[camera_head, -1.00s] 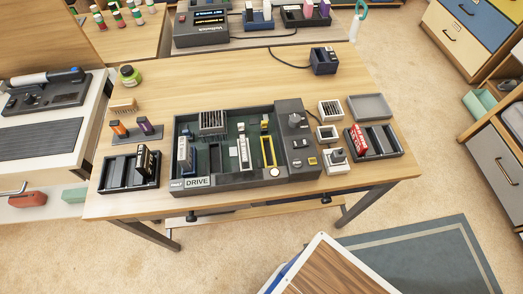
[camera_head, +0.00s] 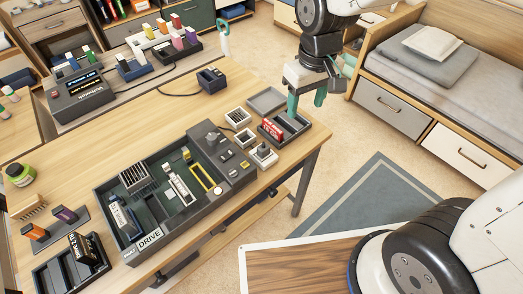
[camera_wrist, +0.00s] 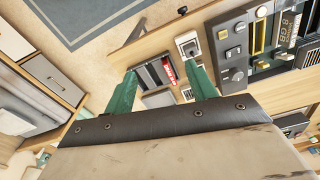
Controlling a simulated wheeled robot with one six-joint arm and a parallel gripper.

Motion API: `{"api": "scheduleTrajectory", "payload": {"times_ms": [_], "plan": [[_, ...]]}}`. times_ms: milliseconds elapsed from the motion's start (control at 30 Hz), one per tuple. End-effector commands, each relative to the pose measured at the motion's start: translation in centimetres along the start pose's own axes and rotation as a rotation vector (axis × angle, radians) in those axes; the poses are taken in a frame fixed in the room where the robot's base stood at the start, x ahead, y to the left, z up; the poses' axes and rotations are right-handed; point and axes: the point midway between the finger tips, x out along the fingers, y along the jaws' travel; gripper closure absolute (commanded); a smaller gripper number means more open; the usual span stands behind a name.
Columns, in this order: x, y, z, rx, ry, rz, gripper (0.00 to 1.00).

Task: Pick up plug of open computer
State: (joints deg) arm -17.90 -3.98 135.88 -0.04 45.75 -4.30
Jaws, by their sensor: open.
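The open computer is a dark tray-like case (camera_head: 110,238) marked DRIVE, with green boards, slots and a grey control panel (camera_head: 222,150). Part of it shows at the right of the wrist view (camera_wrist: 228,72). Beside its panel is a small white square unit with a grey top piece (camera_head: 263,153), also in the wrist view (camera_wrist: 188,45). A dark blue block (camera_head: 211,79) on a black cable lies farther back; I cannot tell which is the plug. My gripper (camera_head: 306,108) is open and empty, teal fingers above the table's right end. It also shows in the wrist view (camera_wrist: 161,70).
A dark rack (camera_head: 305,137) with a red block (camera_head: 272,131) sits below my gripper, near a grey tray (camera_head: 267,99). White slotted units (camera_head: 238,117) stand beside the panel. A wood-topped surface (camera_head: 290,268) is in front. A bed (camera_head: 440,80) stands right.

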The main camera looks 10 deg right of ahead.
Motion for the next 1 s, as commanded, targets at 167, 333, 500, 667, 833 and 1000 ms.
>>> {"api": "scheduleTrajectory", "payload": {"times_ms": [167, 333, 500, 667, 833, 1000], "plan": [[6.5, -3.9, -3.9, -0.119, -0.031, -0.005, 0.44], [10.5, -6.3, -5.5, -0.185, -0.040, -0.007, 0.44], [12.3, -7.2, -5.9, -0.208, -0.041, -0.008, 0.44], [14.2, -7.2, -5.8, -0.208, -0.043, -0.008, 0.44], [16.3, -7.2, -5.6, -0.207, -0.044, -0.008, 0.44], [18.8, -7.3, -5.5, -0.207, -0.044, -0.008, 0.44]]}}
